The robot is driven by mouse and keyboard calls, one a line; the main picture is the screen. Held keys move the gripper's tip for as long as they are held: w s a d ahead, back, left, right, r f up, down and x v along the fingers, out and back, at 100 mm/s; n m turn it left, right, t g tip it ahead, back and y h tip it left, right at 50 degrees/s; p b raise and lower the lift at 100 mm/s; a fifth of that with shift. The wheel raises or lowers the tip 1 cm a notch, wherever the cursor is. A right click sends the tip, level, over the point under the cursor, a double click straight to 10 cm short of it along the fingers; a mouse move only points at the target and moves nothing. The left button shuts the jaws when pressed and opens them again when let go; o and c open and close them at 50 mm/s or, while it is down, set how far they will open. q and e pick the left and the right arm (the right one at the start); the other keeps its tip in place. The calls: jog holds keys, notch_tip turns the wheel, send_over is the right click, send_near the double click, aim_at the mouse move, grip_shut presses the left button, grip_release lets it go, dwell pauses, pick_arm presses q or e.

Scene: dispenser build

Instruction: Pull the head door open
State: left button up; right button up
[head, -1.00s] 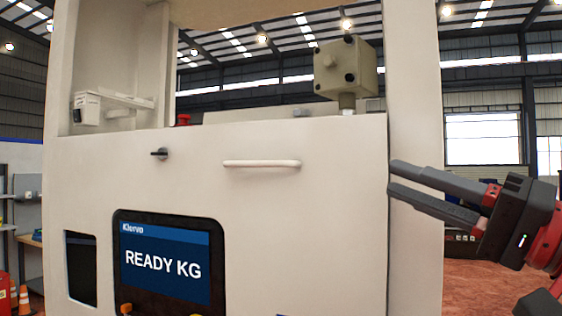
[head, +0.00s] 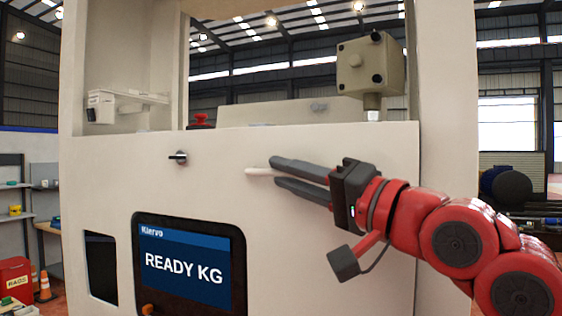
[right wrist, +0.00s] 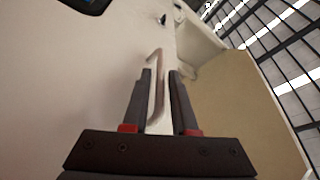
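The head door is the cream front panel (head: 310,145) of the machine, and it looks closed. Its pale horizontal bar handle (head: 258,171) shows only at its left end in the head view; my right gripper hides the rest. My right gripper (head: 272,172) is open, with one finger above the handle's line and one below. In the right wrist view the handle (right wrist: 156,75) runs lengthwise between the two open fingers (right wrist: 160,75), with a gap on the right side. Whether a finger touches it I cannot tell. My left gripper is not in view.
A black latch knob (head: 178,157) sits left of the handle. A screen reading READY KG (head: 185,268) is below it. A beige box on a post (head: 370,65) and a red button (head: 201,120) stand above the panel. Shelves (head: 30,205) are at far left.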

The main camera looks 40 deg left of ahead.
jog(key=shift+x, duration=1.05)
jog(key=shift+s+d+f, duration=0.1)
jog(key=shift+d, duration=0.05)
jog(key=shift+c, duration=0.7)
grip_shut()
